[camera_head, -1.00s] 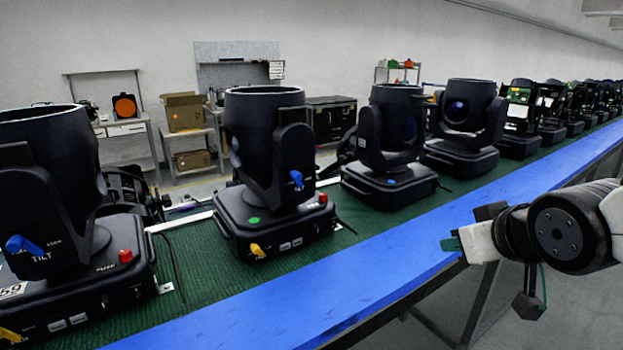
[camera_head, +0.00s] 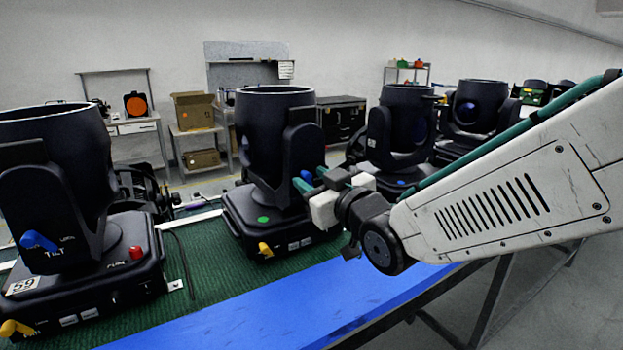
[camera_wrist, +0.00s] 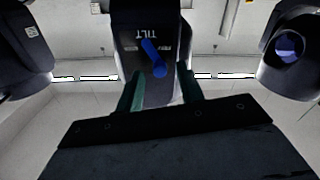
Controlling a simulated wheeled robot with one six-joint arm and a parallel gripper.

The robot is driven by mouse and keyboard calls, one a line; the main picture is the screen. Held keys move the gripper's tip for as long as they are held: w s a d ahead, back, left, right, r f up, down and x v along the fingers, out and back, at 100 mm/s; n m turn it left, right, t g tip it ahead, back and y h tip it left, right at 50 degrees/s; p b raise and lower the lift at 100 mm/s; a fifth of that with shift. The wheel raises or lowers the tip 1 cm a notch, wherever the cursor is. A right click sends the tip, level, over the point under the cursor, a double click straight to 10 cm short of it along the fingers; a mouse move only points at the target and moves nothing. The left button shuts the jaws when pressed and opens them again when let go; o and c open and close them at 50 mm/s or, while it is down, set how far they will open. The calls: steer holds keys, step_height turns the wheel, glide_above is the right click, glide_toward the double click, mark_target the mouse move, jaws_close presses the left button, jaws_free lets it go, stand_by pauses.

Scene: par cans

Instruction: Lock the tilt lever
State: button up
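The tilt lever (camera_head: 306,176) is a small blue handle on the side of a black moving-head light (camera_head: 266,130), second from the left. In the wrist view the lever (camera_wrist: 153,57) lies slanted under an upside-down TILT label. Small marks flank it, too small to read. My gripper (camera_head: 310,180) is at the light's side, its green fingertips close to the lever. In the wrist view my gripper (camera_wrist: 163,88) is open, its fingers apart below the lever with nothing between them. I cannot tell whether a finger touches the lever.
A similar light (camera_head: 50,190) with its own blue lever (camera_head: 38,241) stands at left. More lights (camera_head: 400,130) continue to the right along the green belt (camera_head: 210,258). A blue rail (camera_head: 300,300) edges the belt.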

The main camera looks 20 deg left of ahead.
steer(key=shift+w+a, duration=0.45)
steer(key=shift+a, duration=0.1)
jaws_close()
steer(key=m, duration=0.2)
steer(key=w+m, duration=0.1)
steer(key=m, duration=0.1)
steer(key=d+m, duration=0.1)
steer(key=m, duration=0.1)
steer(key=shift+w+d+r, duration=0.1)
steer(key=shift+w+r, duration=0.05)
steer(key=shift+r, duration=0.05)
steer(key=m, duration=0.4)
steer(key=w+d+m, duration=0.1)
steer(key=m, duration=0.1)
steer(key=shift+w+f, duration=0.1)
steer(key=shift+f, duration=0.15)
